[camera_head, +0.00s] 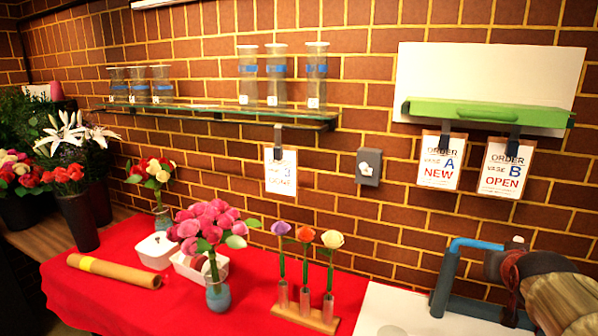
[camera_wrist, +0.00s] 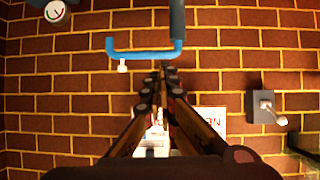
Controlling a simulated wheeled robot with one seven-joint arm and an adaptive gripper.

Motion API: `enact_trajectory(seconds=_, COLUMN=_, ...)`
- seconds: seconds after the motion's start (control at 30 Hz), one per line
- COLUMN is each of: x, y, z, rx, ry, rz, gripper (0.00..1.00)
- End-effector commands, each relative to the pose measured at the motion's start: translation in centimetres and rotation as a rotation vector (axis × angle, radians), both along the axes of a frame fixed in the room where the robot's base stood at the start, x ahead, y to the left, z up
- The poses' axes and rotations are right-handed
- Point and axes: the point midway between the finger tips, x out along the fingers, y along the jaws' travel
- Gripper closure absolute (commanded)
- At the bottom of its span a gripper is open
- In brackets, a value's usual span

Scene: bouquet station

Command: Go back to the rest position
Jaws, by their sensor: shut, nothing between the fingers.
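My gripper (camera_wrist: 161,76) shows in the wrist view with its two long fingers together at the tips. Nothing is held between them. The fingers point toward the brick wall, and a blue bar (camera_wrist: 145,54) on a grey post (camera_wrist: 177,20) appears just beyond the tips. I cannot tell the gap between tips and bar. In the head view the blue bar (camera_head: 478,243) is at the lower right, beside a brown and dark rounded shape that looks like part of my arm. The fingertips cannot be made out there.
A red-covered table (camera_head: 120,262) holds a pink bouquet (camera_head: 211,222), a wooden stand with three flowers (camera_head: 304,318), white containers (camera_head: 156,250) and a brown roll (camera_head: 114,271). A glass shelf (camera_head: 215,112) with cylinders, a green ledge (camera_head: 487,114) and order cards (camera_head: 441,160) are on the wall.

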Motion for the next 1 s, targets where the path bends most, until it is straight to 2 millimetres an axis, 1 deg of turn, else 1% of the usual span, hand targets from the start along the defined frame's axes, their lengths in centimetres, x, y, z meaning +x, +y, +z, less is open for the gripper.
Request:
enact_trajectory(seconds=0.03, x=-2.0, y=2.2, z=-1.5, rx=0.036, ry=0.077, rz=0.020, gripper=1.00)
enact_trajectory(seconds=0.07, x=-3.2, y=3.5, z=-2.7, rx=0.057, ry=0.125, rz=0.032, gripper=1.00)
enact_trajectory(seconds=0.1, x=-4.9, y=5.3, z=-4.0, rx=0.085, ry=0.186, rz=0.050, gripper=1.00)
enact_trajectory(seconds=0.17, x=-7.6, y=8.0, z=-5.8, rx=0.123, ry=0.274, rz=0.080, gripper=1.00)
enact_trajectory(seconds=0.2, x=-9.4, y=9.8, z=-6.7, rx=0.143, ry=0.331, rz=0.103, gripper=1.00)
enact_trajectory(seconds=0.27, x=-12.2, y=12.4, z=-7.9, rx=0.170, ry=0.407, rz=0.140, gripper=1.00)
enact_trajectory(seconds=0.3, x=-14.1, y=14.1, z=-8.5, rx=0.186, ry=0.455, rz=0.166, gripper=1.00)
enact_trajectory(seconds=0.37, x=-16.9, y=16.5, z=-9.2, rx=0.203, ry=0.518, rz=0.208, gripper=1.00)
enact_trajectory(seconds=0.4, x=-18.7, y=18.1, z=-9.5, rx=0.211, ry=0.553, rz=0.238, gripper=1.00)
enact_trajectory(seconds=0.5, x=-22.1, y=21.3, z=-9.4, rx=0.208, ry=0.599, rz=0.317, gripper=1.00)
enact_trajectory(seconds=0.6, x=-22.8, y=23.1, z=-8.2, rx=0.185, ry=0.576, rz=0.379, gripper=1.00)
enact_trajectory(seconds=0.7, x=-22.7, y=24.1, z=-6.6, rx=0.165, ry=0.550, rz=0.420, gripper=1.00)
enact_trajectory(seconds=0.83, x=-22.7, y=24.8, z=-6.4, rx=0.157, ry=0.550, rz=0.444, gripper=1.00)
enact_trajectory(seconds=1.0, x=-22.7, y=24.8, z=-6.4, rx=0.157, ry=0.550, rz=0.444, gripper=1.00)
